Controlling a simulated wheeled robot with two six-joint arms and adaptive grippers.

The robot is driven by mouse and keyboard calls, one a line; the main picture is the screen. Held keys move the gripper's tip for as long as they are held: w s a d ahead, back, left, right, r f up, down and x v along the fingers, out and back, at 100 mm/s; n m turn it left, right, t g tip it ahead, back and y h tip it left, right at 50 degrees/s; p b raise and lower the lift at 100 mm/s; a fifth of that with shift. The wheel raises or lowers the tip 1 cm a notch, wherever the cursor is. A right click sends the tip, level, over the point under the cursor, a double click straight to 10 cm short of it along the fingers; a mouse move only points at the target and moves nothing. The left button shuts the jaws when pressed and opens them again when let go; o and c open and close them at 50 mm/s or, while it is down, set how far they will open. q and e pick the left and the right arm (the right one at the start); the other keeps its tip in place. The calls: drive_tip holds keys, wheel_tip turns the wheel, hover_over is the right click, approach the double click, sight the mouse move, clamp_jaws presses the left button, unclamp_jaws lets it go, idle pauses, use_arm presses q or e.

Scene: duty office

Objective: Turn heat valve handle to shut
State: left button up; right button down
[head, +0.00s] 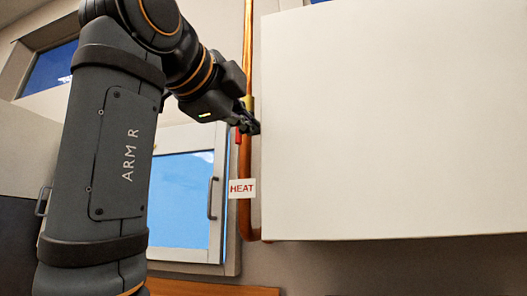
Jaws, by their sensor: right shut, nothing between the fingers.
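The heat valve sits on a copper pipe (245,165) that runs down beside a large white panel. Its brass body (249,103) shows just above my right gripper. A red handle (238,138) shows in part, hanging down along the pipe just left of the fingertips. My right gripper (252,126) is shut and empty, right at the valve, and hides part of it. I cannot tell whether the fingers touch the handle. A white tag reading HEAT (242,188) hangs on the pipe below. My left gripper is out of view.
The large white panel (395,120) fills the right side, close to the fingertips. A window (182,200) with a dark handle (212,197) is behind my right arm. A wooden edge (210,289) shows at the bottom. Free room to the left of the pipe is narrow.

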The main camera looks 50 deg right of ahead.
drive_tip(key=r+v, duration=0.1)
drive_tip(key=v, duration=0.3)
drive_tip(key=p+x, duration=0.4)
drive_tip(key=x, duration=0.8)
use_arm(q)
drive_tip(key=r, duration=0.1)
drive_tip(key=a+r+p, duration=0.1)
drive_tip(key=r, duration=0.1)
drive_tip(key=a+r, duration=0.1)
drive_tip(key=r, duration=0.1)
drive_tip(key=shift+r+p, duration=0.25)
drive_tip(key=shift+p, duration=0.15)
use_arm(e)
drive_tip(key=w+a, duration=0.3)
drive_tip(key=shift+w+a+f, duration=0.15)
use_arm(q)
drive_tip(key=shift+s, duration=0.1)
use_arm(e)
drive_tip(key=shift+d, duration=0.25)
